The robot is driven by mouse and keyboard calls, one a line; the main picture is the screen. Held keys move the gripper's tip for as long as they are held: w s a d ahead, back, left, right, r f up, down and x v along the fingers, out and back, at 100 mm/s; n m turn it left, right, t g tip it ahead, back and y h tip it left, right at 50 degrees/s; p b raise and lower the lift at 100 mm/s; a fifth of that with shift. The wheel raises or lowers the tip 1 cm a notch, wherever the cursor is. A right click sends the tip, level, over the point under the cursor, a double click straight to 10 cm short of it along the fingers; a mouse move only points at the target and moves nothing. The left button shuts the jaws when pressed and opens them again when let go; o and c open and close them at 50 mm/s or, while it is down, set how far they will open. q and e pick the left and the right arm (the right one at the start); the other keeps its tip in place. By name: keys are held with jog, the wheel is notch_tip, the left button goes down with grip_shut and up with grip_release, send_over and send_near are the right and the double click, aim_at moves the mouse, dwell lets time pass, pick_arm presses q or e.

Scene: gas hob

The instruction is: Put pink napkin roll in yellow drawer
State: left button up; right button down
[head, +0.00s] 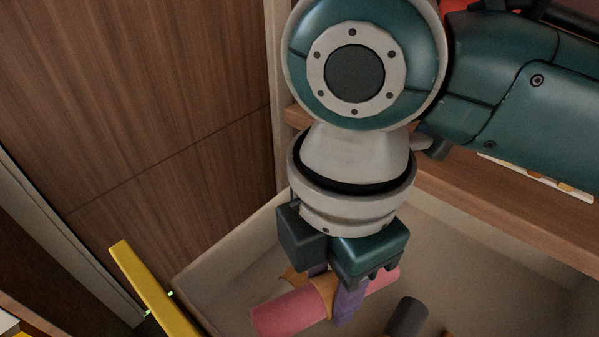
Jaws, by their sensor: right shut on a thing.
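A pink napkin roll (289,312) with an orange-tan band around its middle lies between the fingers of my right gripper (335,297). The gripper is shut on it from above, near the band. The roll is over or inside the open drawer (235,244), which has a pale interior and a yellow front (155,290) at the lower left. I cannot tell whether the roll touches the drawer's floor. My left gripper is not in view.
A dark grey cylinder (406,317) is in the drawer to the right of the roll. A wooden counter edge (500,200) runs above the drawer on the right. A wood panel (150,100) stands on the left.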

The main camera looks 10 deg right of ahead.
jog(key=b, duration=0.1)
send_over(323, 331)
notch_tip(323, 331, down, 5)
jog(key=shift+a+f, duration=0.1)
jog(key=shift+f, duration=0.05)
notch_tip(323, 331, down, 4)
jog(key=shift+r+b, duration=0.2)
jog(key=shift+b, duration=0.8)
jog(key=shift+f, duration=0.15)
jog(key=shift+f, duration=0.2)
jog(key=shift+c, duration=2.1)
grip_release()
